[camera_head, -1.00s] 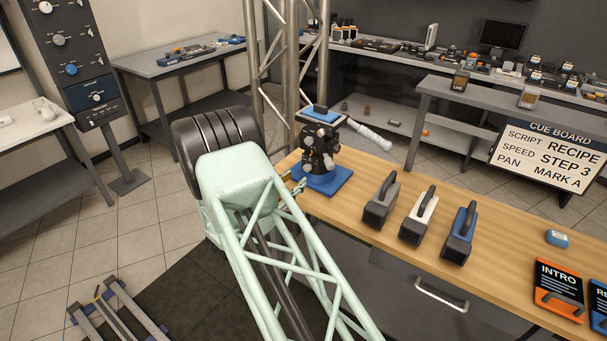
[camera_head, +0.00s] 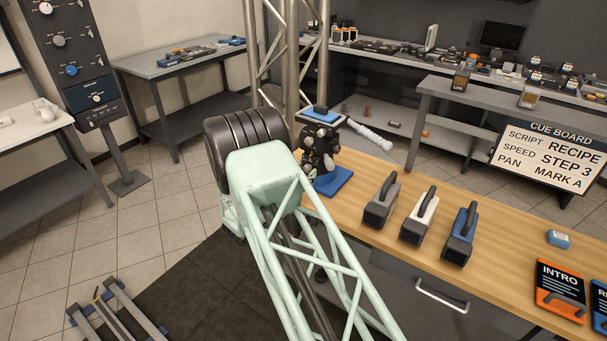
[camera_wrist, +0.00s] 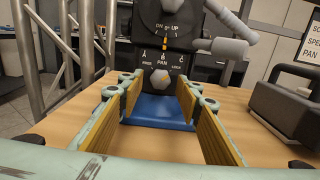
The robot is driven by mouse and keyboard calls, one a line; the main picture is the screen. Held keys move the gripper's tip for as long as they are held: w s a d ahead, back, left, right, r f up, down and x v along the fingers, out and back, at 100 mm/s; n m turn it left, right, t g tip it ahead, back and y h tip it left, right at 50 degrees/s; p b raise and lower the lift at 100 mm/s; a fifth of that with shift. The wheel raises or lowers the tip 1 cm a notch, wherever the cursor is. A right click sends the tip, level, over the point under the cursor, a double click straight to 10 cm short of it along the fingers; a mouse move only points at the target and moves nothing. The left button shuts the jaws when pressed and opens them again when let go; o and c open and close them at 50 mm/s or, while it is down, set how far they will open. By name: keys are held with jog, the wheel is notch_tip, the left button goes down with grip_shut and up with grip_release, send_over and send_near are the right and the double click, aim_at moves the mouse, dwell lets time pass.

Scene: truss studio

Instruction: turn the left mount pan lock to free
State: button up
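The left mount, a black camera head (camera_head: 318,143) on a blue base (camera_head: 334,182), stands at the far left end of the wooden bench. In the wrist view its face carries a small light pan knob (camera_wrist: 160,77) under the word PAN, with FREE printed to the left and LOCK to the right. I cannot tell which way the knob points. My gripper (camera_wrist: 160,92) is open and empty; its yellow-padded fingers lie either side of the blue base in the picture, with the pan knob ahead between them. In the head view my arm hides most of the gripper.
Above PAN sits a dial with an orange pointer (camera_wrist: 165,38); a grey handle (camera_wrist: 222,46) sticks out right. Three handled blocks, grey (camera_head: 381,203), white (camera_head: 419,218) and blue (camera_head: 459,235), stand along the bench. A metal truss (camera_head: 292,60) rises behind the mount.

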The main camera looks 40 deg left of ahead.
jog(key=c, duration=0.8)
jog(key=shift+n, duration=0.6)
jog(key=n, duration=0.3)
jog(key=shift+d, duration=0.1)
jog(key=n, duration=0.3)
jog(key=shift+d+n+p, duration=0.1)
jog(key=shift+n+p, duration=0.3)
jog(key=n+p, duration=0.1)
jog(key=n, duration=0.4)
jog(key=shift+r, duration=0.15)
jog(key=shift+r+n+p, duration=0.1)
jog(key=shift+n+p, duration=0.45)
jog(key=shift+n, duration=1.85)
